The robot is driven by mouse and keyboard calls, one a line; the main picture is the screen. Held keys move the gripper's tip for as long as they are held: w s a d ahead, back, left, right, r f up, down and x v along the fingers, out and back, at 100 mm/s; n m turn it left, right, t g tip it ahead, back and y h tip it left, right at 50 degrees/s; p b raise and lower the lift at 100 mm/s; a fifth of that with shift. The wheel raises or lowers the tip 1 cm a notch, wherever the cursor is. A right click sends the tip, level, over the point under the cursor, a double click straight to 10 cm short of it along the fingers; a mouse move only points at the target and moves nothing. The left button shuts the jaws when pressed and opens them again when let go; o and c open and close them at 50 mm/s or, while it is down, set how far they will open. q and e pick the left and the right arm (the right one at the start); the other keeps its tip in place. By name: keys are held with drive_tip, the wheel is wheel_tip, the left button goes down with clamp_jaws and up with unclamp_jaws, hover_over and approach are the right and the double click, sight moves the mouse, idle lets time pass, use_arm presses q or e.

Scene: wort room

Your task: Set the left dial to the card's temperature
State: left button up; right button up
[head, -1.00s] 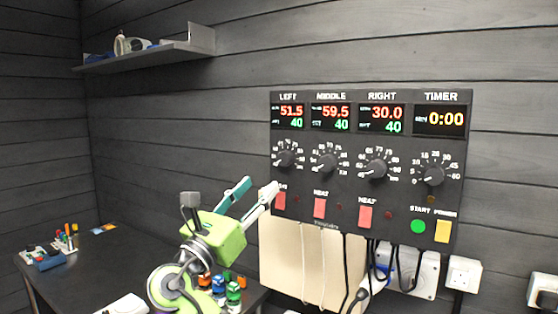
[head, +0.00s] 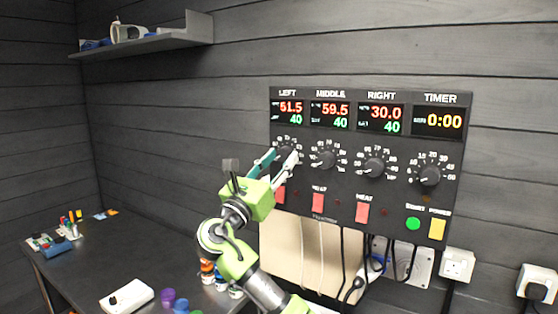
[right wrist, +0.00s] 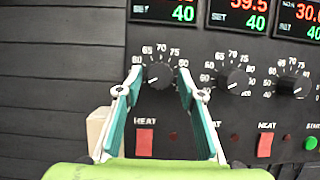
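The left dial (right wrist: 160,75) is a black knob on the dark control panel (head: 330,205), in the right wrist view ringed by white numbers such as 65, 70 and 75. In the head view my gripper mostly hides it. Its display (head: 288,112) reads 51.5 in red above 40 in green. My right gripper (right wrist: 158,85) is open, with its fingertips on either side of the left dial; it also shows in the head view (head: 279,159). I cannot tell whether the fingers touch the knob. I cannot make out a temperature card. My left gripper is not in view.
The middle dial (head: 324,159), right dial (head: 374,167) and timer dial (head: 430,175) sit to the right. A red heat switch (right wrist: 145,142) lies just below the left dial. Cables hang under the panel. A dark table (head: 100,265) holds small items. A shelf (head: 145,47) is on the wall.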

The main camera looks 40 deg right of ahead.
drive_tip(key=c, duration=0.6)
